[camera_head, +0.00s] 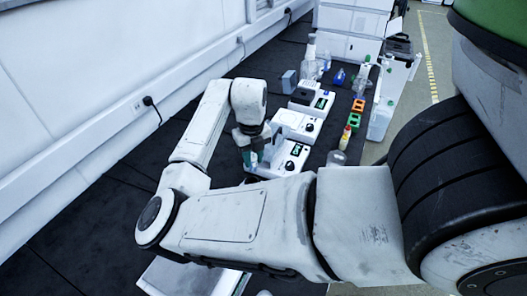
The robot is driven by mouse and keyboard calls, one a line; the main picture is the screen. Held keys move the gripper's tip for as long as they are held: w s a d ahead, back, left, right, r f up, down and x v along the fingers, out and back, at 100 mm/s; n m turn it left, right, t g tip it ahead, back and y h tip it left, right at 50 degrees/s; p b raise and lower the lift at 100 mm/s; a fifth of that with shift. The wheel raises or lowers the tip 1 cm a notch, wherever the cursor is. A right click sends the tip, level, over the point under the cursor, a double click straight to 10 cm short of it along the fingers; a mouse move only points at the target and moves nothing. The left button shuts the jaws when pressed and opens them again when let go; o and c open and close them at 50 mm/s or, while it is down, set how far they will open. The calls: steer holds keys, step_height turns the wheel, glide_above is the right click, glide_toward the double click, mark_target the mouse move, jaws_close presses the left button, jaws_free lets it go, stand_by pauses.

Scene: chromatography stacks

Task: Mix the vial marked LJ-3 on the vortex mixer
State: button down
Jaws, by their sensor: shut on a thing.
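My gripper (250,152) is at the end of the bent arm, pointing down over the dark bench by the left side of the nearest white device. It is shut on a small teal-tinted vial (250,160), mostly hidden by the fingers. No LJ-3 mark can be read at this size. Three white bench devices stand in a row: the nearest (281,163) with a dark panel and knob, a middle one (297,125), and a far one (313,101) with a greenish display. I cannot tell which is the vortex mixer.
Orange and green racks (358,105) stand along the bench's right edge. A yellow bottle (346,138) and a round clear vessel (337,158) are nearer. Glassware (311,65), a blue flask (339,77) and a grey block (289,80) stand behind. Bench left of my gripper is clear.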

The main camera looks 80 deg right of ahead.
mark_target(252, 171)
steer(key=shift+w+a+f, duration=0.15)
steer(key=shift+w+f, duration=0.05)
steer(key=shift+f+b, duration=1.5)
steer(key=shift+f, duration=0.4)
steer(key=shift+f, duration=0.2)
steer(key=shift+f+b, duration=0.7)
steer(key=c, duration=1.4)
jaws_free()
steer(key=shift+c, duration=1.4)
